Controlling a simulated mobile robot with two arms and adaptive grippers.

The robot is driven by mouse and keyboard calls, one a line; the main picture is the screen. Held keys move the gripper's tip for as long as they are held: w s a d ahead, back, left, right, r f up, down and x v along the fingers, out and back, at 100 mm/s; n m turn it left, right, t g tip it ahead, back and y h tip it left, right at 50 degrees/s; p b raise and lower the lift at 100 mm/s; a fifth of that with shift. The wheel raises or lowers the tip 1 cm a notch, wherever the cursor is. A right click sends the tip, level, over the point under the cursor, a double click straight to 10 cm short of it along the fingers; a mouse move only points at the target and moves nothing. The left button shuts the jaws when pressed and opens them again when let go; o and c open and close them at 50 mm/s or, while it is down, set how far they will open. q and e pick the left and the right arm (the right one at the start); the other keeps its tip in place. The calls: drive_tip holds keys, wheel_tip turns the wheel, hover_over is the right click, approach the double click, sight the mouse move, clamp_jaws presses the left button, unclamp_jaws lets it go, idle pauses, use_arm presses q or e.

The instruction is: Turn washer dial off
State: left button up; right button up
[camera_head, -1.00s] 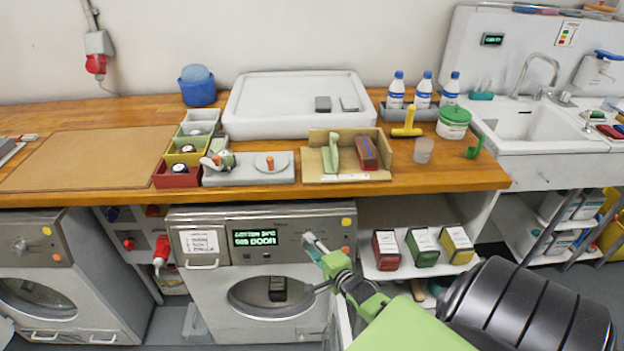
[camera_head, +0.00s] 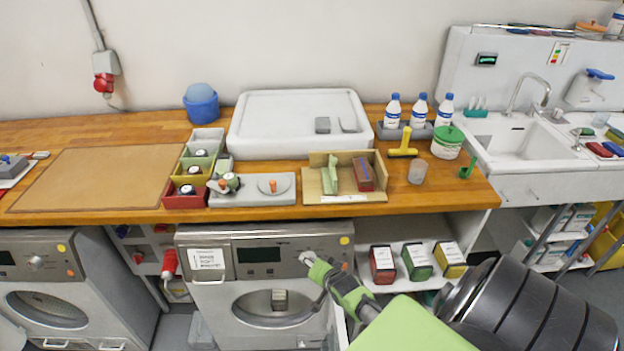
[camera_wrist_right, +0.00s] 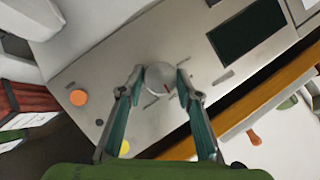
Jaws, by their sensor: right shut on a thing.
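The washer (camera_head: 270,290) stands under the worktop, with a grey control panel along its top. Its display (camera_head: 258,254) is dark. My right gripper (camera_head: 314,264) is at the right part of this panel. In the right wrist view, the fingers of my right gripper (camera_wrist_right: 160,84) are shut on the round silver dial (camera_wrist_right: 159,75), one on each side. A red mark shows on the dial's face. In the head view the gripper mostly hides the dial. My left gripper is not in view.
An orange button (camera_wrist_right: 79,97) and a yellow button (camera_wrist_right: 124,147) lie near the dial on the panel. The wooden worktop edge (camera_head: 400,196) overhangs just above. Red, green and yellow boxes (camera_head: 418,260) stand on a shelf to the right.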

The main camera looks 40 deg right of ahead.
drive_tip(key=shift+n, duration=0.3)
idle(0.4)
drive_tip(key=o, duration=1.1)
drive_tip(key=shift+o, duration=0.2)
drive_tip(key=v, duration=1.2)
drive_tip(key=shift+a, duration=0.2)
